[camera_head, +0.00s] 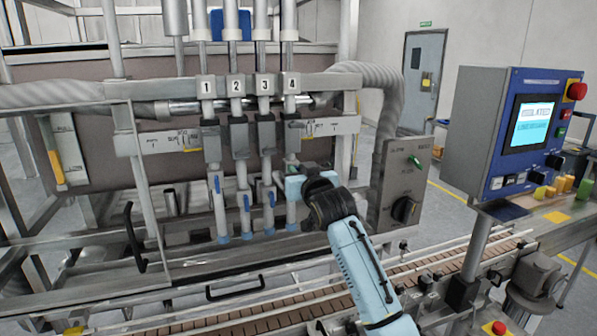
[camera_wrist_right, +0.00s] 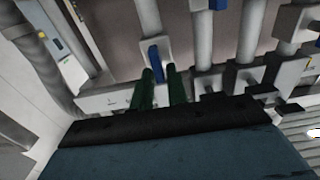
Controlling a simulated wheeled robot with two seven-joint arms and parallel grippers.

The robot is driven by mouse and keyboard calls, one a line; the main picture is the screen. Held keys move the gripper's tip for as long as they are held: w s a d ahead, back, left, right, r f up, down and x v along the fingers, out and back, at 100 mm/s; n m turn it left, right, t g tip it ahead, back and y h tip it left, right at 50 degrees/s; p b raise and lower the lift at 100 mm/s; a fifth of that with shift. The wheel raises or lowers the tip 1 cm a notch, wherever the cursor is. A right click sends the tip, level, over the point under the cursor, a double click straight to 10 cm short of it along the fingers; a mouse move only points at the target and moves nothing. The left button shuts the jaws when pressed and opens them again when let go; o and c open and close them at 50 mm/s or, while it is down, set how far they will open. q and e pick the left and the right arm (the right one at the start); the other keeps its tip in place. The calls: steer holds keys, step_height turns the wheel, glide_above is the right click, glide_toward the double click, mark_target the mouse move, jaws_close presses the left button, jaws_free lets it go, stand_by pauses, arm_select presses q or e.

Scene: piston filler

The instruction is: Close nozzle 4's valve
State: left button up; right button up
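Nozzle 4 (camera_head: 291,213) is the rightmost of the numbered nozzles in the head view, under the label 4 (camera_head: 290,84). My right gripper (camera_head: 291,165) is in front of it at valve height and hides its valve handle there. In the right wrist view, which looks turned over, a blue valve handle (camera_wrist_right: 155,52) on the leftmost nozzle shows by the tips of my two green fingers (camera_wrist_right: 163,85). The fingers are apart, with a gap between them. The handle lies near the left finger; I cannot tell whether they touch. My left gripper is not in view.
Nozzles 1 to 3 stand close by on the left, with blue handles (camera_head: 271,198) pointing down. A control box (camera_head: 403,195) with a black knob stands right of my gripper. A conveyor (camera_head: 290,312) runs below. A screen panel (camera_head: 515,130) stands at the right.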

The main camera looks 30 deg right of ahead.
jaws_close()
steer(key=m, duration=0.6)
steer(key=d+f+m, duration=0.1)
steer(key=m, duration=1)
steer(key=shift+s+d+f+m, duration=0.2)
steer(key=shift+d+m, duration=0.05)
steer(key=shift+m, duration=0.35)
stand_by(0.3)
steer(key=shift+o, duration=2)
jaws_free()
